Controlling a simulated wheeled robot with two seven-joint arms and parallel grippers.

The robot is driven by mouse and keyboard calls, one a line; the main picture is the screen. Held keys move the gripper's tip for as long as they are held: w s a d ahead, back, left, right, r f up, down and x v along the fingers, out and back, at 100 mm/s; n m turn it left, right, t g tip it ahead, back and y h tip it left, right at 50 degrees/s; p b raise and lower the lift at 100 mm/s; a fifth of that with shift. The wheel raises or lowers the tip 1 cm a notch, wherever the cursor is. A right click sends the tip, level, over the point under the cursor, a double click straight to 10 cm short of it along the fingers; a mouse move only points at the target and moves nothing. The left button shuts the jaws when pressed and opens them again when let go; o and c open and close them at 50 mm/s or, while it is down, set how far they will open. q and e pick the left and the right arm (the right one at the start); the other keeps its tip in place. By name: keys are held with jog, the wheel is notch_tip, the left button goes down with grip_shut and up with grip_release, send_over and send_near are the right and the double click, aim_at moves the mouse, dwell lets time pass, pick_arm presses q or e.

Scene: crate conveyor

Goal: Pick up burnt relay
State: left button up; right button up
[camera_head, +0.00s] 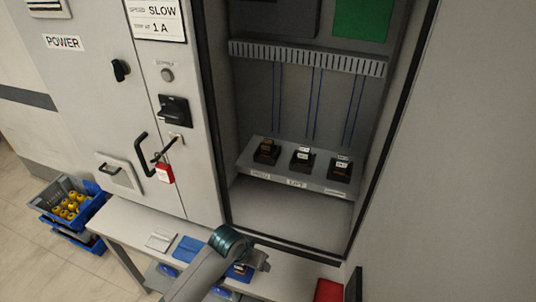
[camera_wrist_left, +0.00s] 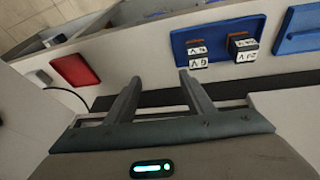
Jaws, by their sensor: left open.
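Three relays sit in a row on a shelf inside the open cabinet. The left relay (camera_head: 267,151) has a dark, brownish top without a clear white label. The middle relay (camera_head: 302,159) and the right relay (camera_head: 341,169) have white labels. I take the brownish one for the burnt relay, but its surface is too small to be sure. My left gripper (camera_wrist_left: 160,92) is open and empty, over the table in front of and below the shelf. In the head view its fingers are mostly hidden behind my wrist. My right gripper is not in view.
A blue tray (camera_wrist_left: 257,25) holds two labelled relays on the table. A red tray (camera_wrist_left: 75,71) lies nearby; it also shows in the head view (camera_head: 328,290). A red padlock (camera_head: 165,173) hangs at the door handle. The cabinet's right edge is close to the shelf.

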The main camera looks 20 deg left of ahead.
pick_arm(q)
jog(key=w+r+p, duration=0.1)
jog(key=w+r, duration=1.2)
jog(key=r, duration=0.5)
jog(key=w+a+r+p, duration=0.1)
jog(key=w+a+r, duration=0.1)
jog(key=r, duration=1)
jog(key=w+a+r+n+y, duration=0.1)
jog(key=w+r, duration=0.3)
jog(key=r, duration=0.8)
jog(key=shift+a+t+y+p, duration=0.3)
jog(key=shift+a+p, duration=0.1)
jog(key=shift+a, duration=0.25)
jog(key=shift+f, duration=0.15)
